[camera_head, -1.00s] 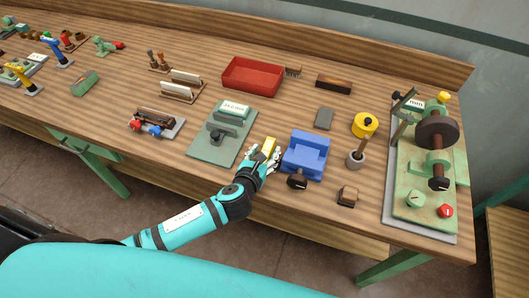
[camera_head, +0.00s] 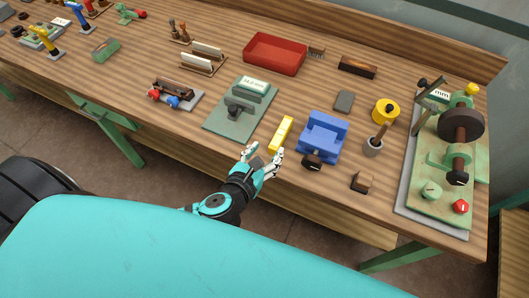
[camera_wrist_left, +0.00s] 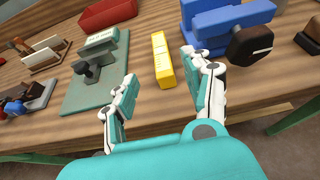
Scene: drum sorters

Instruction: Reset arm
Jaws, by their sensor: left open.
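My left gripper (camera_head: 262,160) is open and empty at the front edge of the workbench. In the left wrist view its two fingers (camera_wrist_left: 162,98) stand wide apart with nothing between the tips. A yellow block (camera_head: 281,134) lies on the bench just beyond the fingertips, apart from them; it also shows in the left wrist view (camera_wrist_left: 162,60). My right gripper is not in view.
A blue vise-like block (camera_head: 322,137) stands close to the right of the gripper. A green plate with a gauge (camera_head: 228,122) lies to the left. A red tray (camera_head: 274,54) is farther back. A green-bedded machine (camera_head: 440,185) stands at the right end.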

